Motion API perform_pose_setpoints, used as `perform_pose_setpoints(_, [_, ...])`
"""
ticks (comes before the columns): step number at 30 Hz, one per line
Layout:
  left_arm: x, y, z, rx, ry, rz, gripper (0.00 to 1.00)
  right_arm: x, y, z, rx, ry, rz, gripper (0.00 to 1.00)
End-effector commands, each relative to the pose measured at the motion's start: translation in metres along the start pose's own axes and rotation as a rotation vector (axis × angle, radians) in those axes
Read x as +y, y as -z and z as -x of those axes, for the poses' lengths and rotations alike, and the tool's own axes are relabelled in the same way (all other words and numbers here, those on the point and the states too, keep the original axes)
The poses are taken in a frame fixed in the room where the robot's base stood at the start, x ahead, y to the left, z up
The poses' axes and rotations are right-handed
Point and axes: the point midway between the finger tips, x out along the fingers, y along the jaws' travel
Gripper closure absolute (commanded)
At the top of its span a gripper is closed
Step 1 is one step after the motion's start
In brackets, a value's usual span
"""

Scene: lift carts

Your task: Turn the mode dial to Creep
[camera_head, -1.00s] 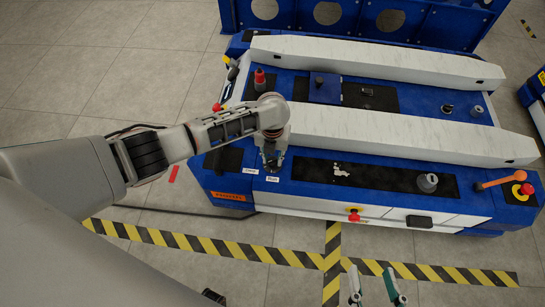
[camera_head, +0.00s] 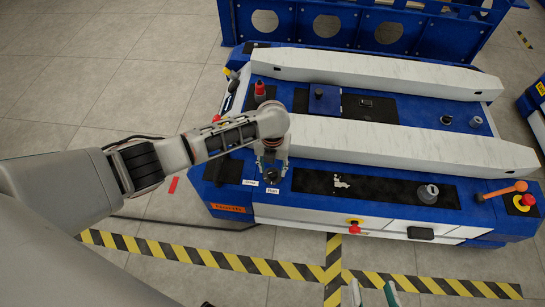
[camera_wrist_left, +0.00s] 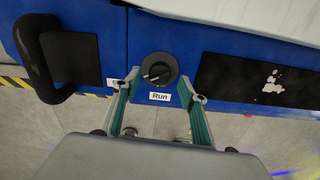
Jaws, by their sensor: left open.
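The mode dial (camera_wrist_left: 158,72) is a round black knob with a pale pointer mark, on the blue top of the lift cart (camera_head: 300,180). A "Run" label (camera_wrist_left: 160,97) sits just below it in the left wrist view. A second label (camera_head: 250,182), too small to read, lies left of it in the head view. My left gripper (camera_wrist_left: 160,80) is open, its teal fingers on either side of the dial's near edge; contact cannot be told. In the head view my left gripper (camera_head: 270,174) hides the dial. My right gripper (camera_head: 373,292) is open and empty at the bottom edge.
A black handle (camera_wrist_left: 38,55) stands left of the dial. White beams (camera_head: 400,145) run along the cart behind my left gripper. A red button (camera_head: 354,228), a grey knob (camera_head: 428,192) and an orange lever (camera_head: 505,189) are to the right.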

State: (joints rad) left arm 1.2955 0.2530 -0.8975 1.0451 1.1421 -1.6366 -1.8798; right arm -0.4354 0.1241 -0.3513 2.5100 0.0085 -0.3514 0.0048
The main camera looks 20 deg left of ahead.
Motion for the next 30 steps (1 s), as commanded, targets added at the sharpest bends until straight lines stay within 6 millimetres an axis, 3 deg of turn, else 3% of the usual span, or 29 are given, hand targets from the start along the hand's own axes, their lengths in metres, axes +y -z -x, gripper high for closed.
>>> perform_pose_setpoints(9, [0.000, -0.001, 0.065, -0.004, 0.001, -0.002, 0.57, 0.000, 0.000, 0.000, 0.001, 0.000, 0.002, 0.60])
perform_pose_setpoints(15, [0.000, 0.000, 0.093, -0.002, 0.000, -0.001, 0.57, 0.001, 0.000, 0.000, 0.001, 0.000, 0.003, 0.60])
perform_pose_setpoints(30, [0.000, 0.001, 0.103, 0.000, 0.000, -0.001, 0.57, 0.001, 0.000, 0.000, 0.000, 0.000, 0.003, 0.60])
